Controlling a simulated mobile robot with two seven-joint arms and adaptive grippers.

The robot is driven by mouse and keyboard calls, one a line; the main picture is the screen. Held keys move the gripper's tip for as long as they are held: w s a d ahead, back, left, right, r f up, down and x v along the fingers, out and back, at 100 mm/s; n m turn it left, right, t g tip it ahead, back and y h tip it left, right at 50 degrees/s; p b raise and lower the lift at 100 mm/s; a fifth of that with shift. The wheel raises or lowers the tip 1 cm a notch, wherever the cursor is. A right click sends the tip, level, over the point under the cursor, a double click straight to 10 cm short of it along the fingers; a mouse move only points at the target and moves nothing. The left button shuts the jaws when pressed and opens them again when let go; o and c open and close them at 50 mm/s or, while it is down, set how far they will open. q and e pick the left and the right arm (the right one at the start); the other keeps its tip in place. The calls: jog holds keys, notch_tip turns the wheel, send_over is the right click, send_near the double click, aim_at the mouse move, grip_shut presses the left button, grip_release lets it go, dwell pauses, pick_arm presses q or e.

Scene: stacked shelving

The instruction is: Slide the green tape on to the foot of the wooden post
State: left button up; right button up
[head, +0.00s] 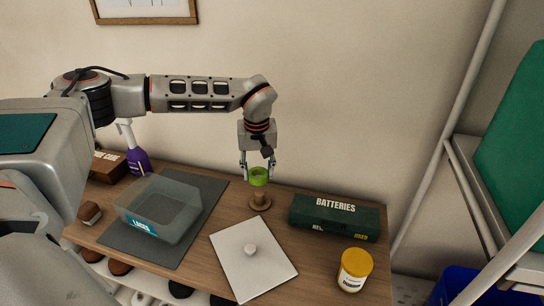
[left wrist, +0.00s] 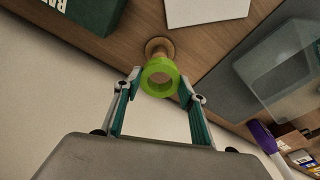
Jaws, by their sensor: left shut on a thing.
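The green tape (head: 258,176) is a short ring held by my left gripper (head: 258,170) above the shelf top. In the left wrist view, the gripper (left wrist: 160,88) has a finger on each side of the tape (left wrist: 160,92). The wooden post (head: 260,200) stands on a round foot on the wooden surface, just under the tape in the head view. In the left wrist view the post (left wrist: 160,47) shows beyond the tape's upper edge. I cannot tell whether the tape is around the post's top or just above it. My right gripper is not in view.
A green batteries box (head: 335,217) stands right of the post. A white board with a knob (head: 252,268) lies in front, and a jar with a yellow lid (head: 354,270) is at front right.

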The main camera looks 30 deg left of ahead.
pick_arm(q)
jog(key=shift+w+r, duration=0.1)
jog(key=shift+w, duration=0.3)
jog(key=shift+s, duration=0.2)
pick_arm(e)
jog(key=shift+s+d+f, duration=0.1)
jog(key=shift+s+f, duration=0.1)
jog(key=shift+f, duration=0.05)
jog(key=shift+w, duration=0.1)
pick_arm(q)
jog(key=shift+f, duration=0.7)
jog(key=shift+f+b, duration=0.5)
jog(key=shift+f, duration=1.25)
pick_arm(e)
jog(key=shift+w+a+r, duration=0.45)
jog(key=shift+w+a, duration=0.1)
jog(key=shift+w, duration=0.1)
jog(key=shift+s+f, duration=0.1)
pick_arm(q)
jog(key=shift+p, duration=0.55)
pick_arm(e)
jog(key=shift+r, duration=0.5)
